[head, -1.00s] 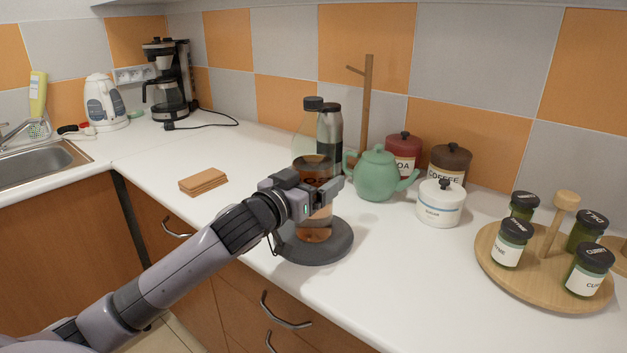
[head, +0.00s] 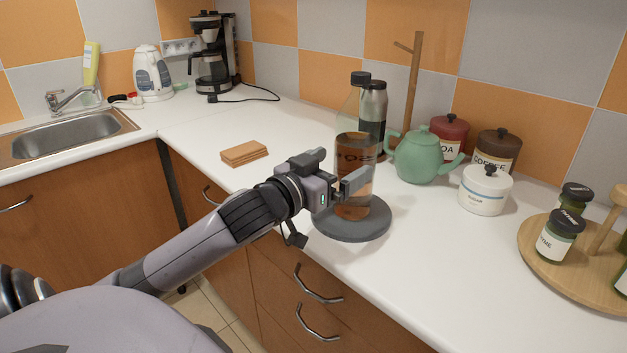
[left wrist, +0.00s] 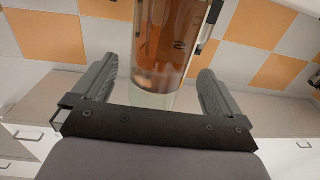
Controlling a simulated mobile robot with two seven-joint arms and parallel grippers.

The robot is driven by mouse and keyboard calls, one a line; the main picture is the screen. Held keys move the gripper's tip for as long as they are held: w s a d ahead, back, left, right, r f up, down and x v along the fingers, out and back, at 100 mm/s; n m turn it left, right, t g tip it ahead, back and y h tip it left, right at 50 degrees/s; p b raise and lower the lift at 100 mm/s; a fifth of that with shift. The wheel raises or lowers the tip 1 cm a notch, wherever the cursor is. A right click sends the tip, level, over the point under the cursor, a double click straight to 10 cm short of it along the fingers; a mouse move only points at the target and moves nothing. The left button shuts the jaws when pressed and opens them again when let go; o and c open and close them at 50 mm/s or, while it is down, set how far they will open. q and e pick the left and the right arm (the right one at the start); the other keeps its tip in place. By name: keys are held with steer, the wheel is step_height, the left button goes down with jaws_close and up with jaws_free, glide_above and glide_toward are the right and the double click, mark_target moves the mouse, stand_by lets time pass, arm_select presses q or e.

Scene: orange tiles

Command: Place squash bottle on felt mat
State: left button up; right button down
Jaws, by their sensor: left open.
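The squash bottle (head: 354,148), clear with amber liquid and a dark cap, stands upright on the round dark grey felt mat (head: 375,224). My left gripper (head: 354,184) is open at the near left side of the bottle, in front of its lower part. In the left wrist view the bottle (left wrist: 168,45) shows between the two spread fingers, with clear gaps on both sides. The fingers hide part of the bottle in the head view. My right gripper is not in view.
A green teapot (head: 422,155), canisters and a white sugar pot (head: 485,192) stand to the right. Brown coasters (head: 244,153) lie to the left. The counter front right of the mat is clear.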

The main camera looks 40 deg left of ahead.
arm_select(q)
steer(key=s, duration=0.6)
steer(key=shift+s, duration=0.15)
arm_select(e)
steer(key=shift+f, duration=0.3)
